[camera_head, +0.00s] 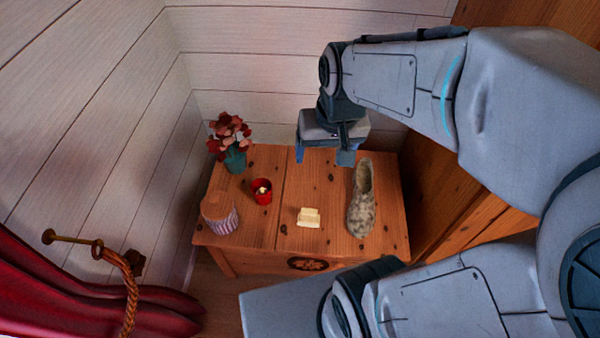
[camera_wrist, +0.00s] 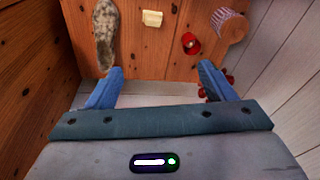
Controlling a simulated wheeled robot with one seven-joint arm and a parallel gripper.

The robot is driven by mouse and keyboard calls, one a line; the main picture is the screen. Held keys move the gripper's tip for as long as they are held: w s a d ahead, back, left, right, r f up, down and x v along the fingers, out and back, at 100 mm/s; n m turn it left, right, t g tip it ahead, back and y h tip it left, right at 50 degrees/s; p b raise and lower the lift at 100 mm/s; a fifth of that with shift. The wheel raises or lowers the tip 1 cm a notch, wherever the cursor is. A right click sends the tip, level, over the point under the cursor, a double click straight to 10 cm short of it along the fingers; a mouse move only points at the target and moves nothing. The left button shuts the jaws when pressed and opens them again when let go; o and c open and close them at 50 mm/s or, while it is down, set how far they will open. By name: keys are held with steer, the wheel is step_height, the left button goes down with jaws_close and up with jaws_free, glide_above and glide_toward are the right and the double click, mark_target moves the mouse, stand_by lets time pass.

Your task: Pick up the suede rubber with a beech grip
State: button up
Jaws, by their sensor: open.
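A small pale cream block (camera_head: 308,217), which looks like the suede rubber, lies on the wooden chest (camera_head: 300,185) near its front middle. It also shows at the top of the wrist view (camera_wrist: 152,18). A separate beech grip is too small to make out. My gripper (camera_head: 322,157) is open and empty above the back edge of the chest, behind the block and apart from it. In the wrist view its two blue fingers (camera_wrist: 160,72) are spread wide, with nothing between them.
A grey felt slipper (camera_head: 361,200) lies right of the block. A red candle cup (camera_head: 262,191), a striped pot with a brown top (camera_head: 220,214) and a vase of red flowers (camera_head: 235,160) stand to the left. Plank walls close in the back and left.

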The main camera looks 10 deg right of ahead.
mark_target(309, 210)
steer(key=w+f+m+b, duration=0.1)
steer(key=w+f+b, duration=0.2)
steer(key=f, duration=0.9)
steer(key=w+f+m+g+b, duration=0.1)
steer(key=w+f+b, duration=0.2)
steer(key=f+b, duration=0.7)
steer(key=w+f+m+g+b, duration=0.1)
steer(key=w+f+b, duration=0.3)
steer(key=f, duration=1)
steer(key=shift+w+d+f+h+b, duration=0.1)
steer(key=shift+d+f+h+b, duration=0.25)
steer(key=shift+b, duration=1.3)
steer(key=shift+f+b, duration=1.5)
steer(key=shift+f, duration=1.25)
steer(key=shift+r, duration=0.1)
steer(key=c, duration=1.1)
